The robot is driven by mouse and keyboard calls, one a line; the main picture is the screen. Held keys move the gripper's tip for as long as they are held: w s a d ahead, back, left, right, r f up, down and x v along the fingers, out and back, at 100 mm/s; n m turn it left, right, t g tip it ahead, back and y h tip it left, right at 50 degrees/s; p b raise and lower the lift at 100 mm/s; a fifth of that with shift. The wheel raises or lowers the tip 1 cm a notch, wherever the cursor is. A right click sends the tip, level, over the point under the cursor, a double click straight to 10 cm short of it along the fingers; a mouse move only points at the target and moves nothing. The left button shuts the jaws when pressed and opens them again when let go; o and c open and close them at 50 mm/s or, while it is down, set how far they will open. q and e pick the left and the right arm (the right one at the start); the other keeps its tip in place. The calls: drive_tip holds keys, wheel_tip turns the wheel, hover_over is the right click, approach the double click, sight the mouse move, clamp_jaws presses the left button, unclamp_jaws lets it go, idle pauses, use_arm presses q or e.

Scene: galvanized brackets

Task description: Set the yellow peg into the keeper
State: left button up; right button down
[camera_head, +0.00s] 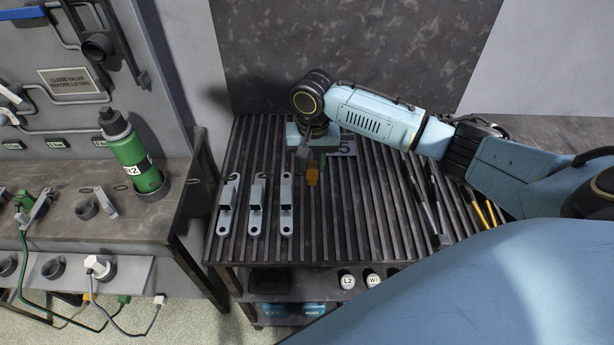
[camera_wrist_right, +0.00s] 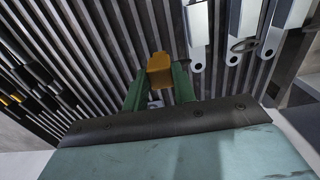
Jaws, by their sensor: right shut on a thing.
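The yellow peg (camera_head: 312,177) hangs at the tip of my right gripper (camera_head: 312,160), over the slatted bench top. In the wrist view the yellow peg (camera_wrist_right: 159,66) sits between the green fingers of the right gripper (camera_wrist_right: 159,82), which are shut on it. Three grey galvanized brackets stand in a row to its left in the head view: left (camera_head: 226,208), middle (camera_head: 257,206) and right (camera_head: 286,206). I cannot tell which part is the keeper. The peg is apart from the brackets. My left gripper is not in view.
Dark and yellow-handled tools (camera_head: 480,207) lie at the right of the slatted bench (camera_head: 340,215). A green bottle (camera_head: 135,158) stands on the left bench. Slats in front of the peg are clear.

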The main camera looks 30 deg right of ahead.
sight(312, 176)
drive_tip(key=shift+f, duration=0.75)
wheel_tip(312, 176, down, 3)
drive_tip(key=shift+f, duration=0.25)
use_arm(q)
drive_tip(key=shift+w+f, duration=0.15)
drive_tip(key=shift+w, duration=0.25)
use_arm(e)
drive_tip(key=c, duration=1.1)
unclamp_jaws()
drive_tip(key=shift+f, duration=0.1)
drive_tip(key=shift+c, duration=0.2)
